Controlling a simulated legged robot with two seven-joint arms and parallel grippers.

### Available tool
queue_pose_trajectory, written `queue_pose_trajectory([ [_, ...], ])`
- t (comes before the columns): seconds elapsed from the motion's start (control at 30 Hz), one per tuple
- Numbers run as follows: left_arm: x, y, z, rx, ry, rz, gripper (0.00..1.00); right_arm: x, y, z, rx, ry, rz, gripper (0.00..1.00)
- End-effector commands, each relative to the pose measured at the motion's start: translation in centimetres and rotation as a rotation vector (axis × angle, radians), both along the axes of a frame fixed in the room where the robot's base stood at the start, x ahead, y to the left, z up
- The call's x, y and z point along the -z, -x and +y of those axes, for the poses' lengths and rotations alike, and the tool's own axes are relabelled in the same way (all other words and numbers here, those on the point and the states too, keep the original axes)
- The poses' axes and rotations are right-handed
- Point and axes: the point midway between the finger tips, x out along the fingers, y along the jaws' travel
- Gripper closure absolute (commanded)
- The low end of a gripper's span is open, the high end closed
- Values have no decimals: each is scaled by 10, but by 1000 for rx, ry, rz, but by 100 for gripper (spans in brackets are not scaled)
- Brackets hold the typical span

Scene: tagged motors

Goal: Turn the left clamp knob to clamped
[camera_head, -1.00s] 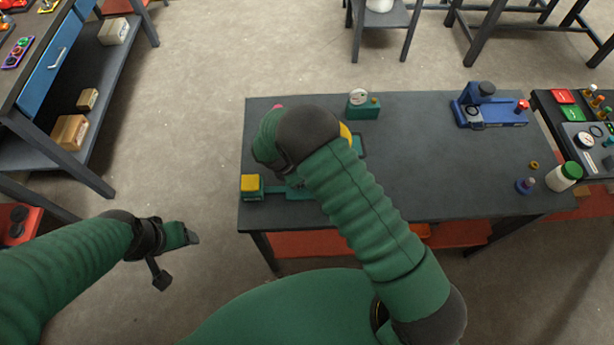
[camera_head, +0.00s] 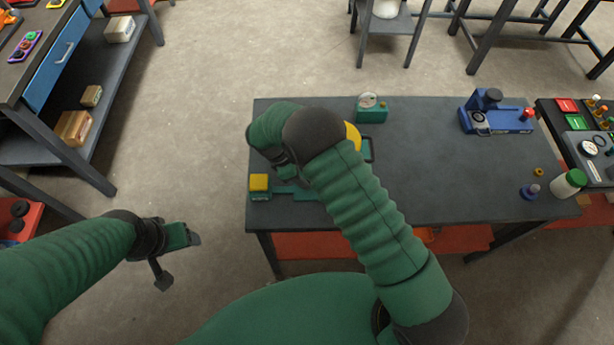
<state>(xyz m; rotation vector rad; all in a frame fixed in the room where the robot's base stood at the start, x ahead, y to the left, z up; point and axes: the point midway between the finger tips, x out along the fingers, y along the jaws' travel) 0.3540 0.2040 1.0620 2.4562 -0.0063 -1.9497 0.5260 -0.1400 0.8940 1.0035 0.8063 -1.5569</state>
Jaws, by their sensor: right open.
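A green fixture (camera_head: 294,193) lies on the dark table, with a yellow block (camera_head: 259,182) at its left end. A yellow round part (camera_head: 352,134) shows behind my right forearm. My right arm covers much of the fixture. I cannot make out the left clamp knob, which may be hidden behind the arm. My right gripper (camera_head: 288,173) is open, just above the fixture and right of the yellow block. Its fingertips are mostly hidden, and I cannot tell whether they touch anything. My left gripper (camera_head: 180,257) is open and empty over the floor, left of the table.
The dark table (camera_head: 430,170) has a green gauge unit (camera_head: 370,107) at the back, a blue device (camera_head: 494,113) at the back right, and a white jar with a green lid (camera_head: 568,183) at the right. The table's middle right is clear. A shelf bench (camera_head: 75,110) stands left.

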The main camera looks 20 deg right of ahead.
Motion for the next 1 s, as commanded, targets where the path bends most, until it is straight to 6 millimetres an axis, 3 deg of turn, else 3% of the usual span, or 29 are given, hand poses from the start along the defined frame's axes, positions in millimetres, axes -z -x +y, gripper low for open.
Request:
queue_pose_trajectory([
  [1.0, -41, 0, 0, 0, 0, 0, 32, -83, -25, 18, 3, 4, 0, 53],
])
